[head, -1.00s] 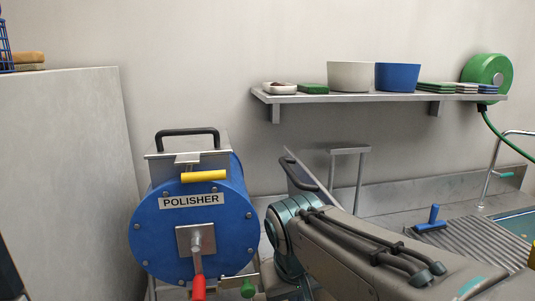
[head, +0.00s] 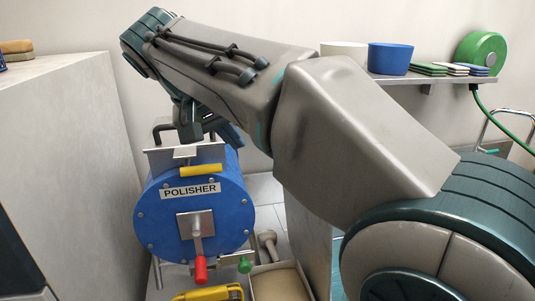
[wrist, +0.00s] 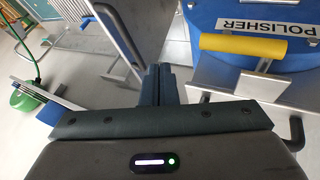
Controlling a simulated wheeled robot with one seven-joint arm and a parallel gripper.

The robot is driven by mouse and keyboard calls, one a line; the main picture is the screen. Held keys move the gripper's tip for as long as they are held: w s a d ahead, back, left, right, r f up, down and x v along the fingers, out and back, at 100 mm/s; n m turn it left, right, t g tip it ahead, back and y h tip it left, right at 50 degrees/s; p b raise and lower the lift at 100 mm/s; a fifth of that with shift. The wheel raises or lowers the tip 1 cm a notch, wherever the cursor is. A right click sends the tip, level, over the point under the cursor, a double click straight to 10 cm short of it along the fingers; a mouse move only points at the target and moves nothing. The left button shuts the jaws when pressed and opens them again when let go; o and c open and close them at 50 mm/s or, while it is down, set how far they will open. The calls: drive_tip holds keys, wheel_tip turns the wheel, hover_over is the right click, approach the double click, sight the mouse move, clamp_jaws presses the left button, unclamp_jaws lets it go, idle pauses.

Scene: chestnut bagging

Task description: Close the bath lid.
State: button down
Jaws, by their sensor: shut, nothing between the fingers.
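I cannot pick out the bath or its lid with certainty. In the head view my raised arm covers the area right of the blue polisher (head: 195,225). A grey flat panel (wrist: 150,20) stands upright in the wrist view, but I cannot tell whether it is the lid. My gripper (head: 190,132) hangs over the polisher's top, partly hidden by my arm. In the wrist view its dark teal fingers (wrist: 160,84) are shut and empty. The polisher's yellow handle (wrist: 243,47) is to their right, apart from them.
A red-knobbed crank (head: 199,262) sticks out of the polisher's front. A grey cabinet (head: 65,160) stands at left. A wall shelf (head: 428,83) with tubs is at right, near a green hose reel (head: 482,53). A yellow tool (head: 210,293) and a tray (head: 280,285) are in front.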

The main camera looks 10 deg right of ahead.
drive_tip(key=x, duration=0.7)
drive_tip(key=shift+d+f+p, duration=0.15)
drive_tip(key=shift+f+p, duration=0.05)
drive_tip(key=shift+p, duration=0.2)
drive_tip(key=d+p, duration=0.1)
drive_tip(key=d, duration=0.2)
drive_tip(key=shift+d+f, duration=0.1)
drive_tip(key=shift+d, duration=0.3)
